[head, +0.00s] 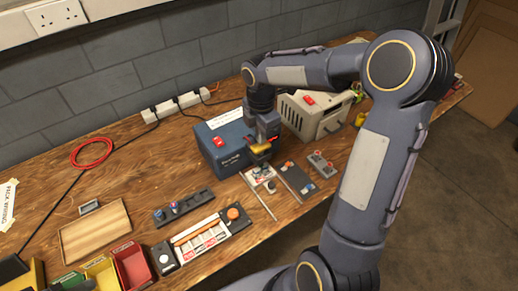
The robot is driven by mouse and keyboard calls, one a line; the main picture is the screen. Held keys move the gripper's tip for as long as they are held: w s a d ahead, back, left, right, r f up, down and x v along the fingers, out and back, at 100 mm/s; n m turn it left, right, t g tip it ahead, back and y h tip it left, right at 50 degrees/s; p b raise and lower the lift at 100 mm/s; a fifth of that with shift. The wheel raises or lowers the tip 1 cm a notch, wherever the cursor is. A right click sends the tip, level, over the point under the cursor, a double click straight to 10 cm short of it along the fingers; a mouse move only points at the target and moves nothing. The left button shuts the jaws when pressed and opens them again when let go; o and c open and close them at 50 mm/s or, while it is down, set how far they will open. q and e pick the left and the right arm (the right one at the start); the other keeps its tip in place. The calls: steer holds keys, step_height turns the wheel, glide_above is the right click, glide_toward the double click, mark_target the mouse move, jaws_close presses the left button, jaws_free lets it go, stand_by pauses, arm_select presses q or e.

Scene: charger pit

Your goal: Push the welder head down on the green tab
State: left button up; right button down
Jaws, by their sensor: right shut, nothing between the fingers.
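A dark blue box (219,147) with a red switch and a white label on top stands in the middle of the table; it looks like the spot welder. A small yellow and dark part at its front right, likely the welder head (260,149), is partly hidden by my right gripper (265,138). That gripper points down, shut and empty, right at this part; I cannot tell whether they touch. Below it lies a small pale fixture (259,178) with tiny parts. The green tab cannot be made out.
A beige box (312,117) with a red switch stands right of the blue one. Dark trays (296,178) lie in front. A battery tray (200,236), a wooden tray (92,231) and coloured bins (132,265) are at left. A power strip (176,106) lies along the wall.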

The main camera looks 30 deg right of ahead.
steer(key=shift+f+b, duration=0.85)
steer(key=shift+f, duration=0.8)
steer(key=shift+r+p, duration=2.75)
steer(key=shift+r, duration=0.4)
